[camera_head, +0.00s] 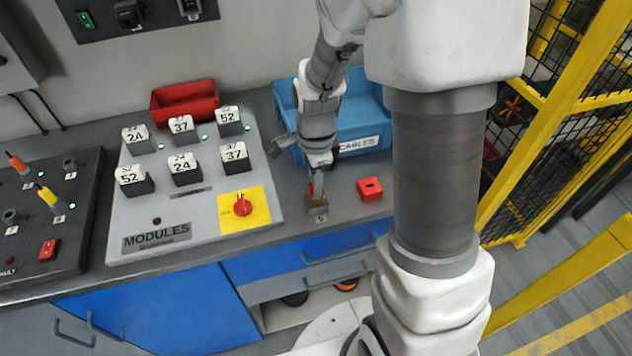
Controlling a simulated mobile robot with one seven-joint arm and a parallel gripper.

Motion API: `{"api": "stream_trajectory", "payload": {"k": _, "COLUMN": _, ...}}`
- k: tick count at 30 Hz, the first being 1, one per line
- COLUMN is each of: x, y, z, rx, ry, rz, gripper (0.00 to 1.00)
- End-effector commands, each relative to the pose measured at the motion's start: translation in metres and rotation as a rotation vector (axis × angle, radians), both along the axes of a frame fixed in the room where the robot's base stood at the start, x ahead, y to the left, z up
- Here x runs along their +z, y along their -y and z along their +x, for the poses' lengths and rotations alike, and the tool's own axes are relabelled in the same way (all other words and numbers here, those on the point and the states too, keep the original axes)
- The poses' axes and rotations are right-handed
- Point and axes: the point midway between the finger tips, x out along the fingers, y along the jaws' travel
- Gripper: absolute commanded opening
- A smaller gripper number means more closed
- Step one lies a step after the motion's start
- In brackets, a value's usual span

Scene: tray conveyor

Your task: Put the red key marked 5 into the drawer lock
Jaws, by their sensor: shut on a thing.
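My gripper (317,192) points down near the front edge of the worktop, to the right of the modules panel. It is shut on the red key (311,189), of which only a small red sliver shows between the fingers. The number on the key cannot be read. Directly under the fingertips is a small grey block (319,212), which looks like the drawer lock, above the blue drawer front (340,244). Whether the key's tip is in the lock or just above it, I cannot tell.
A small red block (370,188) stands just right of my gripper. A blue bin (365,118) is behind it. The modules panel (200,212) with several numbered blocks and a yellow-backed red knob (242,206) lies left. A red bin (184,103) stands behind. A yellow fence (553,108) is at right.

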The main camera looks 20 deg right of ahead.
Motion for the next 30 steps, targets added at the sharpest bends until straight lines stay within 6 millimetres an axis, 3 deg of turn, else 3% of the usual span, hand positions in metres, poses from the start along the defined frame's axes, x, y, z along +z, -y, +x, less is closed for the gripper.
{"api": "stream_trajectory", "payload": {"k": 13, "x": -0.0123, "y": -0.0001, "z": 0.0, "rx": 0.0, "ry": 0.0, "rz": 0.0, "gripper": 0.0}}
{"api": "stream_trajectory", "payload": {"k": 14, "x": -0.012, "y": -0.0001, "z": 0.0001, "rx": 0.0, "ry": 0.0, "rz": 0.0, "gripper": 0.14}}
{"api": "stream_trajectory", "payload": {"k": 19, "x": -0.0111, "y": 0.0, "z": 0.0001, "rx": 0.0, "ry": 0.001, "rz": 0.0, "gripper": 0.44}}
{"api": "stream_trajectory", "payload": {"k": 30, "x": -0.0075, "y": 0.0, "z": 0.0004, "rx": 0.0, "ry": 0.002, "rz": 0.0, "gripper": 0.47}}
